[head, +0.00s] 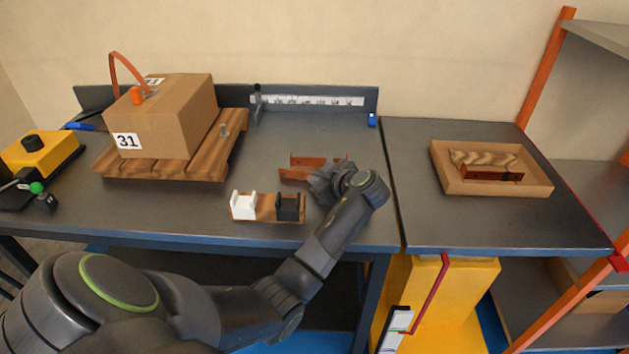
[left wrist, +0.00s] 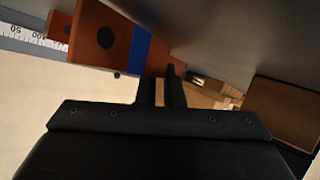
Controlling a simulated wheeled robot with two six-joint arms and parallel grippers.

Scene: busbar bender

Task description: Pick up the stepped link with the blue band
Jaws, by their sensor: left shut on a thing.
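A copper-coloured link with a blue band (left wrist: 137,48) and a dark round hole shows close up in the left wrist view. My left gripper (left wrist: 163,92) is shut on it, its fingertips meeting the link to the right of the band. In the head view my left gripper (head: 325,184) is over the table, and copper-coloured metal (head: 294,174) sticks out to its left. The band cannot be made out there, and the gripper hides part of the metal. My right gripper is not in view.
A wooden board with a white holder (head: 243,205) and a black holder (head: 289,207) lies near the front edge. Another copper piece (head: 318,160) shows behind the gripper. A box (head: 175,115) stands on a pallet at left. A tray (head: 495,188) with parts lies at right.

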